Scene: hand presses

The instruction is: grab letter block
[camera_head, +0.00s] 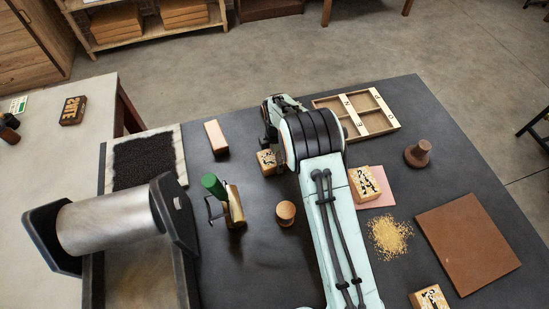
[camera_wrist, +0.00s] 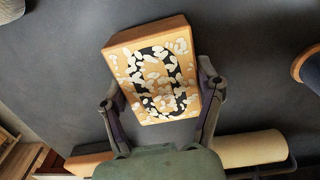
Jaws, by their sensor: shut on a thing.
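A wooden letter block (camera_wrist: 158,72) with a black letter under pale flecks fills the middle of the wrist view. My gripper (camera_wrist: 162,88) has a finger against each side of it and is shut on it. In the head view the same block (camera_head: 267,163) shows partly beside my wrist, over the dark table; my gripper (camera_head: 269,138) is mostly hidden there by my arm. I cannot tell whether the block touches the table. Other letter blocks stand at a pink pad (camera_head: 378,202), at the front right (camera_head: 429,298) and on the left table (camera_head: 73,110).
A wooden divided tray (camera_head: 378,131) lies behind my arm. A brown board (camera_head: 467,241) and yellow grains (camera_head: 390,237) lie right.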

